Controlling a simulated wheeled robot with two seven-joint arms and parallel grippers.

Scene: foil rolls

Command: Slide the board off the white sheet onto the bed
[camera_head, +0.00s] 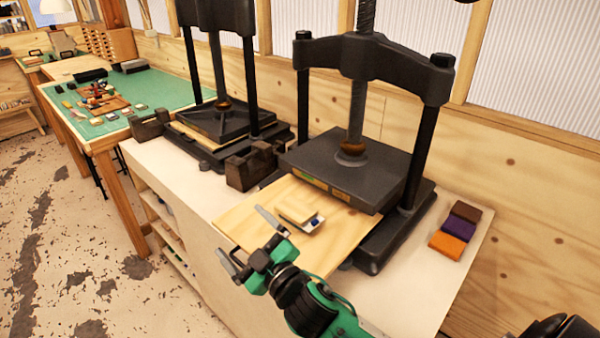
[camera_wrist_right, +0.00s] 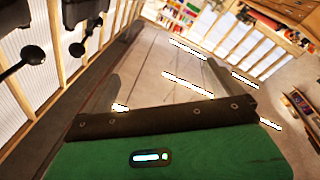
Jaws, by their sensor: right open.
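A flat pale wooden board (camera_head: 258,215) sticks out from under the raised black plate of the nearer press, toward the cabinet's front edge. Its inner end is hidden under the plate. A small cream block (camera_head: 298,211) lies on it, with a white edge and a dark blue spot at its near side; I cannot tell whether that white is the sheet. The black press bed (camera_head: 395,235) shows at the right of the board. My right gripper (camera_head: 246,239) is open and empty at the board's front left corner; contact is unclear. Its spread fingers show in the right wrist view (camera_wrist_right: 163,80). My left gripper is not in view.
The press plate (camera_head: 345,160) and its posts stand close behind the board. Brown, purple and orange blocks (camera_head: 461,226) lie at the right. A second press (camera_head: 222,120) and dark blocks (camera_head: 250,165) stand at the left. A green-topped table (camera_head: 150,90) is farther back.

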